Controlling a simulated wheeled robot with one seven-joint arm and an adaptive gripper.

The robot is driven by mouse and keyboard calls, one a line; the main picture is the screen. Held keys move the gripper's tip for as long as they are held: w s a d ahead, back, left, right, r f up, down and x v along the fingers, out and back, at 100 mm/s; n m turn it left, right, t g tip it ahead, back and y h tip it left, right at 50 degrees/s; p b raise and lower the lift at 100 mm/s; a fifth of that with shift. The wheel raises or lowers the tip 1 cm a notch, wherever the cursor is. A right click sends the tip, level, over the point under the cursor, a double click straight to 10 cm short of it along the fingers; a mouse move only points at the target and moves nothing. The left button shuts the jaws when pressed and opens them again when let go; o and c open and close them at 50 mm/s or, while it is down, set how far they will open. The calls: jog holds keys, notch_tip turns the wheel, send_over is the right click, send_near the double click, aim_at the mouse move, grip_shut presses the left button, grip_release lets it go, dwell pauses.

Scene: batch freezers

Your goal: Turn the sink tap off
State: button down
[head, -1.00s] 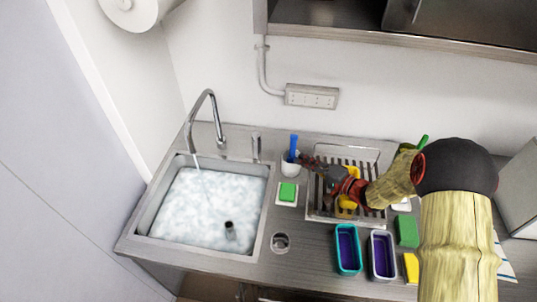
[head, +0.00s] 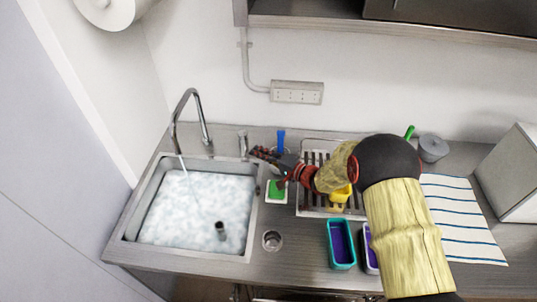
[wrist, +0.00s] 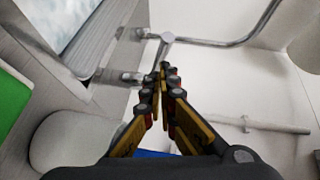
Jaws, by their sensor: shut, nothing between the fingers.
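The sink tap (head: 196,106) has a tall curved metal spout at the sink's back edge, and water runs from it. Its short upright handle (head: 243,142) stands to the right of the spout. The sink (head: 249,215) holds foamy water. My gripper (head: 256,151) is just right of the handle, pointing left, with its fingers together and empty. In the wrist view the closed fingertips (wrist: 162,68) overlap the handle area (wrist: 131,77), and the spout pipe (wrist: 230,42) runs behind. I cannot tell whether the fingers touch the handle.
A blue brush (head: 281,138) stands in a white cup partly hidden behind my gripper. A green sponge (head: 276,190) lies below it. A dish rack (head: 318,207), a teal tub (head: 342,245) and a striped cloth (head: 460,220) are to the right. The wall behind carries a socket strip (head: 297,92).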

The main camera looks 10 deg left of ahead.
jog(key=shift+a, duration=0.4)
jog(key=a+p, duration=0.1)
jog(key=s+a, duration=0.1)
jog(key=a, duration=0.1)
jog(key=shift+s+f+p, duration=0.1)
jog(key=shift+s+p, duration=0.1)
jog(key=shift+p, duration=0.2)
